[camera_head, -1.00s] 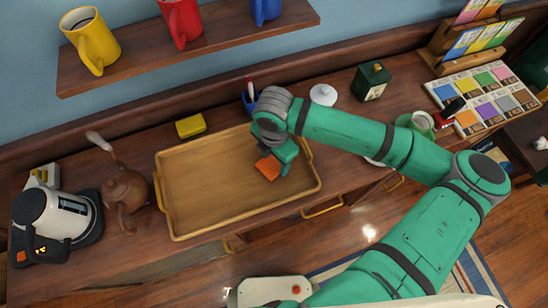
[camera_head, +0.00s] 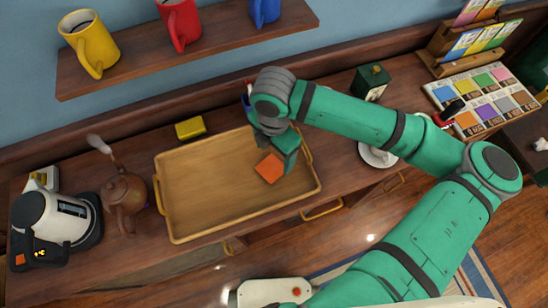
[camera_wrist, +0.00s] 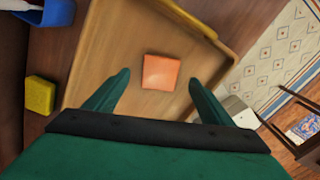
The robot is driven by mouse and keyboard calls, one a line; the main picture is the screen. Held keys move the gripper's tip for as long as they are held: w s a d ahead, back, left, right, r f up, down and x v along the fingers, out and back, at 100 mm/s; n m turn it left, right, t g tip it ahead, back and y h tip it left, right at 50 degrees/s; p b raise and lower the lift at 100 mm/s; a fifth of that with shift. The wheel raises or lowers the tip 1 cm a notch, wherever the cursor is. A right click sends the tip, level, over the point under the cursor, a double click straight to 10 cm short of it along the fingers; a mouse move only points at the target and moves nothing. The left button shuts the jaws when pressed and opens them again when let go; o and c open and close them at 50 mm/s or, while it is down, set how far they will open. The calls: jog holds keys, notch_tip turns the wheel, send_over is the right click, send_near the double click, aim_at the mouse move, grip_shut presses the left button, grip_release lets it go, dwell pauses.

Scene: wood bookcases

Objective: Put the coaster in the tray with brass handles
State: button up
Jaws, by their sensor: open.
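The orange square coaster (camera_head: 269,168) lies flat on the floor of the wooden tray with brass handles (camera_head: 190,213), toward its right end. It also shows in the wrist view (camera_wrist: 161,72), with bare tray floor around it. My gripper (camera_head: 277,160) is above the right part of the tray. In the wrist view my gripper (camera_wrist: 158,90) has its two fingers spread wide, one to each side of the coaster, apart from it and holding nothing.
A yellow sponge-like block (camera_head: 190,128) and a blue cup (camera_head: 247,104) stand behind the tray. A brown teapot (camera_head: 124,194) and a white kettle (camera_head: 52,215) stand to its left. A white saucer (camera_head: 377,156) is at right. A mug shelf (camera_head: 135,67) hangs above.

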notch_tip(320, 180, up, 6)
jog(key=shift+r, duration=0.15)
jog(key=shift+s, duration=0.1)
dwell(0.6)
